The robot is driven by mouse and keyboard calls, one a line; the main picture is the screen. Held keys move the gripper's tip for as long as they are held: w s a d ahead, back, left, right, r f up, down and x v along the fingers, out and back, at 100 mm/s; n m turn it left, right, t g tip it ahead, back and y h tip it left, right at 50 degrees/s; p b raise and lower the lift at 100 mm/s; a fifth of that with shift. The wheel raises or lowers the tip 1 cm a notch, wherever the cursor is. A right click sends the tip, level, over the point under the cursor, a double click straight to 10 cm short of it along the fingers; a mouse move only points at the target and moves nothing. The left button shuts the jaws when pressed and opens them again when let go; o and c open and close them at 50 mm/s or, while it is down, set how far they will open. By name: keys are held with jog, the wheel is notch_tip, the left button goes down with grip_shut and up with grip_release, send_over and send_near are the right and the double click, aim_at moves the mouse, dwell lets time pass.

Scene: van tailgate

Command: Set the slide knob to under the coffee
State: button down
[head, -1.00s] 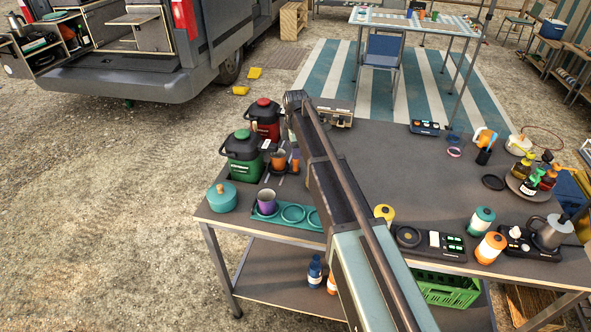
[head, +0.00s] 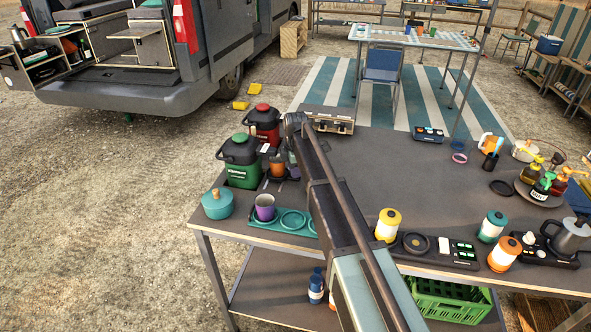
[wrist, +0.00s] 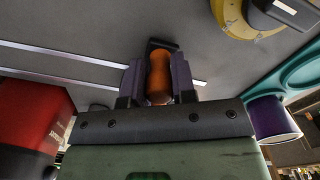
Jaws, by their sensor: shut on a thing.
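My gripper (wrist: 159,82) is shut on a small upright orange knob (wrist: 159,70) with a dark piece beyond it. Two pale slide rails (wrist: 60,58) run along the dark tabletop beside the knob. In the head view the arm partly hides my gripper, and an orange piece (head: 277,168) shows by the dispensers. A green dispenser (head: 239,162) and a red dispenser (head: 264,123) stand to its left and behind it. The red one also shows at the left of the wrist view (wrist: 35,112). Their labels are too small to read, so I cannot tell which is coffee.
A purple cup (head: 265,207) and a teal ringed tray (head: 292,222) stand in front of the dispensers. A teal pot (head: 217,204) is at the left edge. A yellow lantern (head: 388,225) stands right of my arm. The table's middle right is mostly clear.

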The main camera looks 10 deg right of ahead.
jog(key=shift+s+a, duration=0.35)
jog(key=shift+s, duration=0.55)
jog(key=shift+s+a, duration=0.35)
jog(key=shift+s, duration=0.5)
jog(key=c, duration=0.9)
grip_release()
jog(key=shift+s, duration=0.1)
notch_tip(320, 180, up, 11)
jog(key=p, duration=1)
jog(key=shift+f+p, duration=0.15)
jog(key=shift+p, duration=0.25)
